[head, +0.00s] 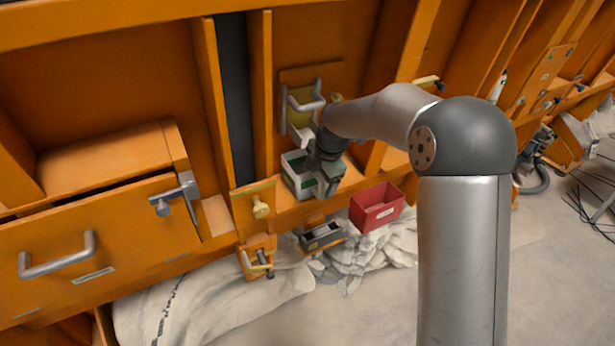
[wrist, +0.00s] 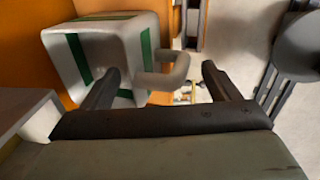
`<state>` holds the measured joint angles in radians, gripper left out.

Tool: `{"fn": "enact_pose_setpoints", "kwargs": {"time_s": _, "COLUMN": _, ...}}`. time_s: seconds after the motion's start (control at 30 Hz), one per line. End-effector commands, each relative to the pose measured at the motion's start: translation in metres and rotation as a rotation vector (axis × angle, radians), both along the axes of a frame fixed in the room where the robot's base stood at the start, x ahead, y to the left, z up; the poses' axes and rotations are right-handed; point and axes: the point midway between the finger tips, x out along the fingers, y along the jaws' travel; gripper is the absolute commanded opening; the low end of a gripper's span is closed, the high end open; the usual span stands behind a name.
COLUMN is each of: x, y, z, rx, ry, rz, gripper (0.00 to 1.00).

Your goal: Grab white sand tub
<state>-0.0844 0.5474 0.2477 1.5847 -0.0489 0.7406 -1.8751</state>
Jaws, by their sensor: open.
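The white sand tub (head: 293,182) with green markings stands on the orange ledge in the head view, partly hidden by my gripper (head: 328,180). In the wrist view the white tub (wrist: 115,42) fills the upper left, with green stripes and a thick, pale loop handle (wrist: 168,80) sticking out to its right. My gripper (wrist: 160,72) is open. The handle shows between its two dark fingers, and the left finger overlaps the tub's body in the picture. I cannot tell whether either finger touches it.
A red bin (head: 377,208) sits right of the tub and lower. Orange uprights and a wall-mounted metal handle (head: 306,98) are close behind. A knobbed orange block (head: 258,207) stands left of the tub. Pale cloth (head: 365,258) lies below, with open floor at lower right.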

Motion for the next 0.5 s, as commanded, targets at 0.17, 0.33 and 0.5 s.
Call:
{"fn": "enact_pose_setpoints", "kwargs": {"time_s": 0.17, "x": 0.0, "y": -0.0001, "z": 0.0, "rx": 0.0, "ry": 0.0, "rz": 0.0, "gripper": 0.74}}
{"fn": "enact_pose_setpoints", "kwargs": {"time_s": 0.33, "x": 0.0, "y": -0.0002, "z": 0.0001, "rx": 0.0, "ry": 0.0, "rz": 0.0, "gripper": 0.27}}
{"fn": "enact_pose_setpoints", "kwargs": {"time_s": 0.5, "x": 0.001, "y": 0.0002, "z": 0.0025, "rx": 0.001, "ry": -0.005, "rz": -0.001, "gripper": 0.0}}
